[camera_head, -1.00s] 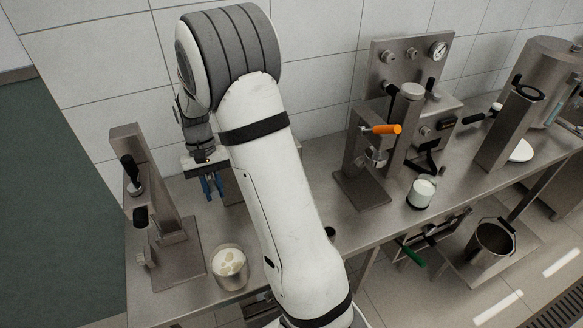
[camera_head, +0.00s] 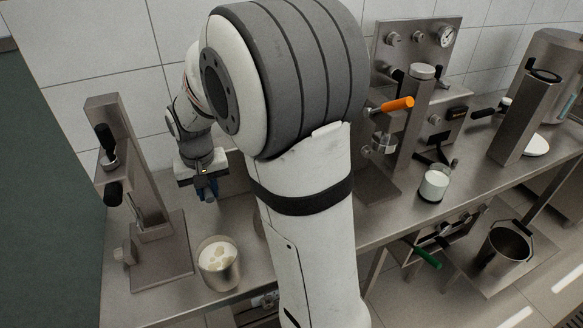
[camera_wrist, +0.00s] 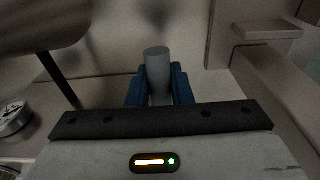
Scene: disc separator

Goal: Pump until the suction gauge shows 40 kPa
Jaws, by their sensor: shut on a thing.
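My gripper (camera_head: 206,190) is low over the bench, behind the glass of creamy liquid. In the wrist view its blue fingers (camera_wrist: 160,92) are shut on a grey round bar (camera_wrist: 158,62) that looks like a handle. In the head view the bar is hidden, and my arm covers most of what is around it. A round white dial (camera_head: 446,36) is on the steel panel at the back right, too small to read. A second round dial-like thing (camera_wrist: 12,117) shows at the left edge of the wrist view; its reading is too dark to tell.
A steel stand with black handles (camera_head: 130,160) is left of my gripper. The glass of creamy liquid (camera_head: 218,264) stands near the front edge. Right of my arm are an orange-handled valve (camera_head: 397,104), a small white-filled glass (camera_head: 434,184) and a bucket (camera_head: 507,246) on a lower shelf.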

